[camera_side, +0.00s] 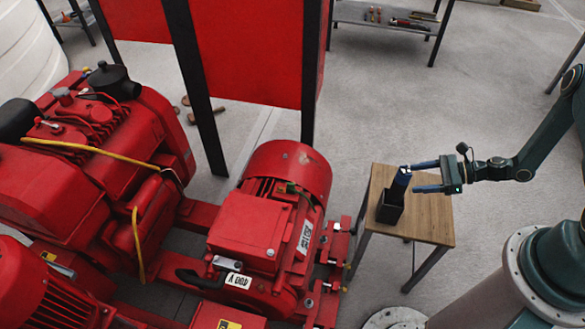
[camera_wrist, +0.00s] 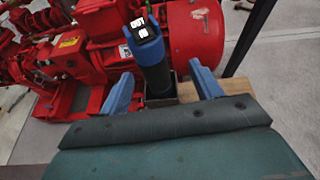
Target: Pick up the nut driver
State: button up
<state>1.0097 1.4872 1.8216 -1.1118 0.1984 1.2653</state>
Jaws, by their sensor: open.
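The nut driver (camera_side: 400,183) stands upright in a small black holder (camera_side: 389,208) on a wooden stand. In the wrist view the nut driver (camera_wrist: 150,55) shows a blue and black handle with a white-marked top, and its lower part goes down into the holder (camera_wrist: 160,92). My gripper (camera_side: 412,178) reaches in from the right at the height of the handle. Its blue fingers (camera_wrist: 162,82) are apart, one on each side of the nut driver in the wrist view. I see gaps between the fingers and the handle there.
The small wooden stand (camera_side: 432,215) has bare room on its right side. A large red pump and motor set (camera_side: 250,225) fills the left. A red panel on black posts (camera_side: 250,50) stands behind. A shelf with small items (camera_side: 385,18) is at the back.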

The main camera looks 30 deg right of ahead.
aim_at(394, 185)
jog(key=shift+s+a+f+x, duration=0.1)
jog(key=shift+s+x, duration=0.1)
jog(key=shift+x, duration=1.15)
jog(key=shift+s+a+f+x, duration=0.1)
jog(key=shift+s+f+x, duration=0.1)
jog(key=shift+x, duration=1.2)
jog(key=shift+s+a+f+x, duration=0.1)
jog(key=shift+s+x, duration=0.05)
jog(key=shift+x, duration=1.2)
jog(key=shift+r, duration=0.1)
jog(key=c, duration=1.2)
jog(key=shift+c, duration=0.2)
jog(key=shift+r, duration=0.15)
notch_tip(394, 185, up, 20)
